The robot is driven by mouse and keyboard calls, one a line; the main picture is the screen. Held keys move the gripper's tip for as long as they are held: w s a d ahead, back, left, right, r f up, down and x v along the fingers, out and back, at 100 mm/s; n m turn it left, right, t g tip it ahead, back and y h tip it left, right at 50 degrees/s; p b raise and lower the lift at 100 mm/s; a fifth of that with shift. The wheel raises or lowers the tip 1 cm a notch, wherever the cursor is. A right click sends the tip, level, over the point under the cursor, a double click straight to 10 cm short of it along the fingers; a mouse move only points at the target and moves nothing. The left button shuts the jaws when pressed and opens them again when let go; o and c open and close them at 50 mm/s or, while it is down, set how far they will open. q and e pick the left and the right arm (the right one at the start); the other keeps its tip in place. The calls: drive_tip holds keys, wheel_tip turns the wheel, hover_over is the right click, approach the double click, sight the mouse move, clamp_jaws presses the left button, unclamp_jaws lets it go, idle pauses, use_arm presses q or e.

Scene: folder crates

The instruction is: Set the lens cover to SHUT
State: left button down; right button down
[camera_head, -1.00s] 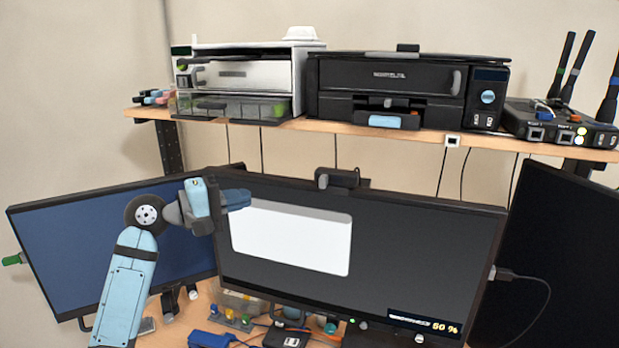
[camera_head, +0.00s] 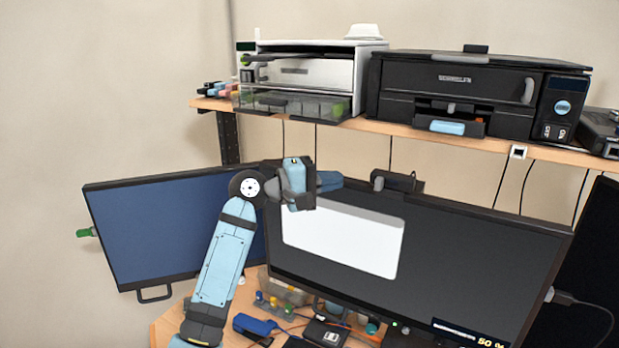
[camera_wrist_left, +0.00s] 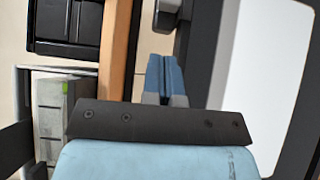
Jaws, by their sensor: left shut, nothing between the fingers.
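The webcam (camera_head: 398,182) is a dark block clipped on the top edge of the middle monitor (camera_head: 470,230). Its lens cover is too small to make out, and I cannot tell its setting. Part of a dark block, which looks like the webcam (camera_wrist_left: 168,14), shows at the top of the left wrist view. My left gripper (camera_head: 330,180) is shut and empty, just left of the webcam and apart from it. Its blue fingers also show together in the left wrist view (camera_wrist_left: 165,78). My right gripper is not in view.
A wooden shelf (camera_head: 400,133) above carries a white printer (camera_head: 368,60) and a black printer (camera_head: 470,85). A blue-screened monitor (camera_head: 165,232) stands left. Cables hang behind the monitors. Small items, including a blue box (camera_head: 252,325), crowd the desk below.

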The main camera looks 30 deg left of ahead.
sight(380, 185)
use_arm(q)
drive_tip(key=d, duration=0.1)
drive_tip(key=w+d, duration=0.1)
drive_tip(key=d+p, duration=0.1)
drive_tip(key=d, duration=0.1)
drive_tip(key=shift+w, duration=0.25)
drive_tip(key=shift+s+d, duration=0.15)
drive_tip(key=shift+d, duration=0.6)
drive_tip(key=shift+p, duration=0.3)
drive_tip(key=d+p, duration=0.1)
drive_tip(key=d, duration=0.2)
drive_tip(key=shift+a, duration=0.1)
